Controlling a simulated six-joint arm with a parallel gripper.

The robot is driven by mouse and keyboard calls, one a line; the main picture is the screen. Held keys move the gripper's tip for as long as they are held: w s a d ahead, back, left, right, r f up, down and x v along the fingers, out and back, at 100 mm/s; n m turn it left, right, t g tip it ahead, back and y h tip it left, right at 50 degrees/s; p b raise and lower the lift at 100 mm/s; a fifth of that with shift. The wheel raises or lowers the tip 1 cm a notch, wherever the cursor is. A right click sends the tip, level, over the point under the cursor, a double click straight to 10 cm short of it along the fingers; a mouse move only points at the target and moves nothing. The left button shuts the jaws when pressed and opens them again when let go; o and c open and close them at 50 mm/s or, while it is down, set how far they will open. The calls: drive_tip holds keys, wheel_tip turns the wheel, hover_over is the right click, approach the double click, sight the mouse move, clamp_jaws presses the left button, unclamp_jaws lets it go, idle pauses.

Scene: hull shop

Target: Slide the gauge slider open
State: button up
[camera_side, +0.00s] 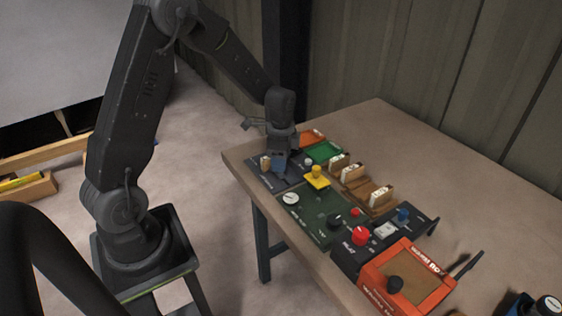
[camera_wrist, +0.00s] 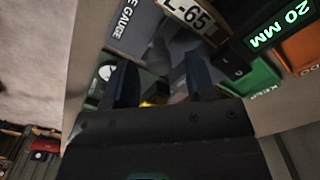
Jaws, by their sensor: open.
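The gauge panel (camera_side: 292,183) is a dark grey plate at the near left end of the row on the table. In the wrist view its face (camera_wrist: 128,25) carries partly cut-off lettering ending in "GAUGE", a cream tag (camera_wrist: 188,18) reading "L-65" and a lit green "20 MM" display (camera_wrist: 279,24). My gripper (camera_side: 280,170) is low over this panel, pointing down. In the wrist view my gripper (camera_wrist: 160,82) has its two dark fingers apart. A grey shape shows between and beyond them; I cannot tell whether it is the slider or whether a finger touches it.
A green panel (camera_side: 317,217) with knobs adjoins the gauge panel. An orange box (camera_side: 407,275) is farther right.

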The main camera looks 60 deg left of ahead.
drive_tip(key=shift+f, duration=0.6)
clamp_jaws()
drive_tip(key=shift+d, duration=0.1)
